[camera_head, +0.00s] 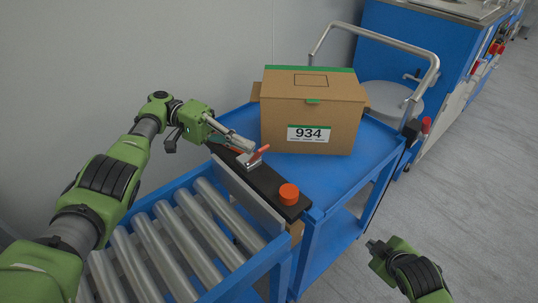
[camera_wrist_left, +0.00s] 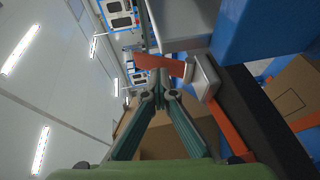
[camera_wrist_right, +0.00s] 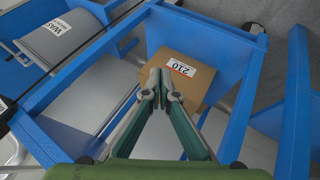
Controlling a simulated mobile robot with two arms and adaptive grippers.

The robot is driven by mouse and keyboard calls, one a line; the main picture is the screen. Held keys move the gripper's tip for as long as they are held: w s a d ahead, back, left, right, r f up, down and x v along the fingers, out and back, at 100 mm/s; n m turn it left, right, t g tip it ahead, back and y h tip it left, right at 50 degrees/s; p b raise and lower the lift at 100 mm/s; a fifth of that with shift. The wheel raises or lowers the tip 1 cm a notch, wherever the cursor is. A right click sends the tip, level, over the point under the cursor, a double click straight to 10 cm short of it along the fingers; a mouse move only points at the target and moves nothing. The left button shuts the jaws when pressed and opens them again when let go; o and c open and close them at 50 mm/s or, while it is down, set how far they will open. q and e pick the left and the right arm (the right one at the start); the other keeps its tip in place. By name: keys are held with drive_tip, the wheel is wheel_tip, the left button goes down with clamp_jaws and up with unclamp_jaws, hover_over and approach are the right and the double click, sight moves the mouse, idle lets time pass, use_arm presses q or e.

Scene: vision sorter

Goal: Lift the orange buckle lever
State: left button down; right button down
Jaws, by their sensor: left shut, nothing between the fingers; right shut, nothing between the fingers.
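The orange buckle lever (camera_head: 259,156) is on a metal buckle on the black strip (camera_head: 265,182) between the roller conveyor and the blue cart; it tilts up to the right. My left gripper (camera_head: 250,147) is shut and empty, its tips close beside the buckle. In the left wrist view, the shut tips (camera_wrist_left: 160,97) are just below an orange flap (camera_wrist_left: 160,64) by a grey metal piece (camera_wrist_left: 203,78); an orange bar (camera_wrist_left: 228,130) runs down from it. I cannot tell whether the tips touch the lever. My right gripper (camera_head: 373,245) is shut and empty, away from the buckle.
A cardboard box (camera_head: 312,112) marked 934 stands on the blue cart (camera_head: 365,158) behind the buckle. An orange-red button (camera_head: 289,194) sits at the strip's near end. Rollers (camera_head: 185,235) lie in front. In the right wrist view, a box marked 210 (camera_wrist_right: 172,80) is below.

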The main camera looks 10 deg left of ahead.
drive_tip(key=w+r+n+t+y, duration=0.15)
drive_tip(key=w+r+n, duration=0.25)
drive_tip(key=r, duration=0.5)
drive_tip(key=w+d+r+n+t, duration=0.1)
drive_tip(key=w+r+n+t, duration=0.1)
drive_tip(key=w+r+n, duration=0.5)
drive_tip(key=w+r+n+t, duration=0.2)
drive_tip(key=r, duration=0.9)
use_arm(q)
drive_tip(key=shift+a, duration=0.1)
drive_tip(key=shift+r, duration=0.1)
use_arm(e)
drive_tip(key=n+g+y, duration=0.4)
drive_tip(key=n+y, duration=0.5)
drive_tip(key=n, duration=1.3)
approach(261, 153)
drive_tip(key=f, duration=0.1)
drive_tip(key=w+a+f, duration=0.1)
drive_tip(key=f, duration=0.1)
drive_tip(key=shift+w+a+f, duration=0.3)
drive_tip(key=shift+a+f, duration=0.05)
drive_tip(key=shift+a, duration=0.05)
drive_tip(key=shift+w+a+r, duration=0.25)
drive_tip(key=shift+w+a, duration=0.35)
drive_tip(key=shift+w+a+r, duration=0.3)
drive_tip(key=shift+w+a, duration=0.25)
drive_tip(key=shift+a, duration=0.05)
drive_tip(key=shift+w+a+r, duration=0.25)
drive_tip(key=shift+a, duration=0.05)
